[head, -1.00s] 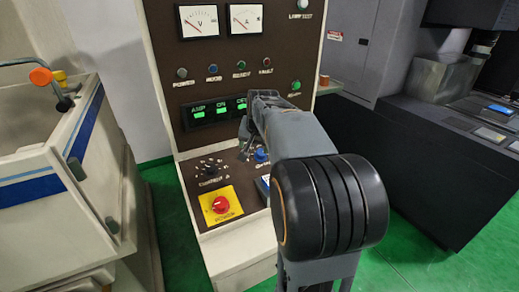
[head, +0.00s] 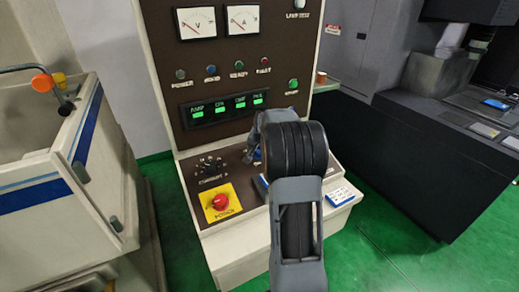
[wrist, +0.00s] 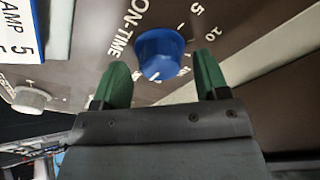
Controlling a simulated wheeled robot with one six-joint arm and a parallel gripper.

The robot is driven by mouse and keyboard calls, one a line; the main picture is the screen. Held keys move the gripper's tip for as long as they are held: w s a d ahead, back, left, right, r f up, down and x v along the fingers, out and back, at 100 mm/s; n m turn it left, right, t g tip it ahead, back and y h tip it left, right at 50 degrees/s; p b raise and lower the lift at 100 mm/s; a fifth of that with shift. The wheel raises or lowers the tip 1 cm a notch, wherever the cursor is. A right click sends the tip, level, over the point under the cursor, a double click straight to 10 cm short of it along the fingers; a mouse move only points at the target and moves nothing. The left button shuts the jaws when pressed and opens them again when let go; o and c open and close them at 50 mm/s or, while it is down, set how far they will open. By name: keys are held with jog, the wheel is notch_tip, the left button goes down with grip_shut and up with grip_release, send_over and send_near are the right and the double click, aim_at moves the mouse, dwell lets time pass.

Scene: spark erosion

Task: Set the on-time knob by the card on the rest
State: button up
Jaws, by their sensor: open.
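The blue on-time knob (wrist: 160,52) is in the wrist view, beside the white label ON-TIME, with scale numbers such as 5 and 20 around it. A pale mark shows on its lower edge. My gripper (wrist: 161,80) is open and empty, its two green fingertips just short of the knob, one on either side in the picture. I cannot tell any contact. A card (wrist: 30,28) reading "AMP 5" is cut off at the upper left. In the head view a white and blue card (head: 341,196) lies at the console front.
A red power knob on a yellow plate (head: 218,202) and a black current knob (head: 209,167) are left of my arm. The green display (head: 227,108), lamps and two meters are above. A grey knob (wrist: 32,98) shows in the wrist view.

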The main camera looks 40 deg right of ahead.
jog(key=shift+w+d+f, duration=0.1)
jog(key=shift+w+f, duration=0.15)
jog(key=shift+f, duration=0.4)
jog(key=c, duration=0.9)
jog(key=shift+c, duration=0.2)
